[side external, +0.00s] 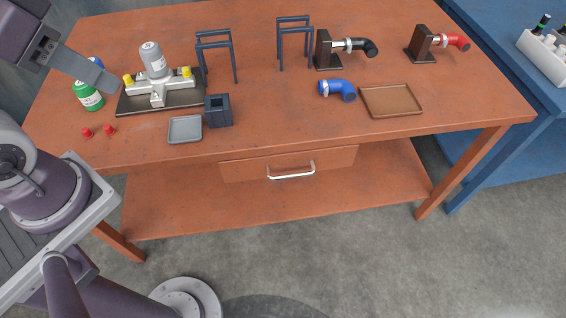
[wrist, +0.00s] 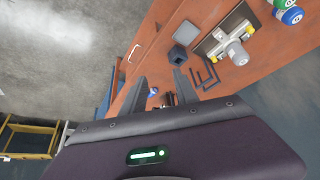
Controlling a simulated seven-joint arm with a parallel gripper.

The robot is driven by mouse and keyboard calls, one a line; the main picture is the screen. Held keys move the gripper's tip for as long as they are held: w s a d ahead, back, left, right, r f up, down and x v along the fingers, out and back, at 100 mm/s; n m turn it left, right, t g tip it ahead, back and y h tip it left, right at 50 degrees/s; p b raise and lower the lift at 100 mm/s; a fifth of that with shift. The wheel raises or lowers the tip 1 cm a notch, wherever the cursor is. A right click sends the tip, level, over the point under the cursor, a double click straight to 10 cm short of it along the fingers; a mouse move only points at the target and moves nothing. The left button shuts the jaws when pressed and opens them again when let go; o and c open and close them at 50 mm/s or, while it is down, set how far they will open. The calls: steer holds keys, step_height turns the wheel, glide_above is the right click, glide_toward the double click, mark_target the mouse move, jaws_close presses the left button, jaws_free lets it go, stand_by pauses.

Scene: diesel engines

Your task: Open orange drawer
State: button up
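The orange drawer (side external: 240,169) is set under the front edge of the orange table, and its front looks flush, so it appears closed. Its silver bar handle (side external: 291,171) is at the middle of the drawer front. In the wrist view the handle (wrist: 134,53) shows small, at upper left of the fingers. My gripper (side external: 112,88) is at the upper left in the side view, above the table's left part, well away from the handle. In the wrist view its two grey fingers (wrist: 161,86) stand apart with nothing held between them.
On the tabletop are a grey machine part on a black plate (side external: 130,104), a dark box (side external: 218,110), a grey tray (side external: 185,129), two dark stands, pipe fittings and a brown tray (side external: 390,99). A lower shelf (side external: 190,205) lies beneath. The floor before the drawer is clear.

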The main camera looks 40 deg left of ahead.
steer(key=w+d+f+m+g, duration=0.2)
steer(key=w+d, duration=0.1)
steer(key=w, duration=0.8)
steer(key=m+g+y, duration=0.2)
steer(key=m, duration=0.5)
glide_above(290, 176)
steer(key=d, duration=0.1)
steer(key=s+d+f+x, duration=0.1)
steer(key=s+d+x, duration=0.15)
steer(key=x, duration=1.25)
steer(key=s+d+x, duration=0.2)
steer(key=d+x, duration=0.1)
steer(key=x, duration=1.9)
steer(key=shift+s+f, duration=0.35)
steer(key=shift+c, duration=0.4)
jaws_close()
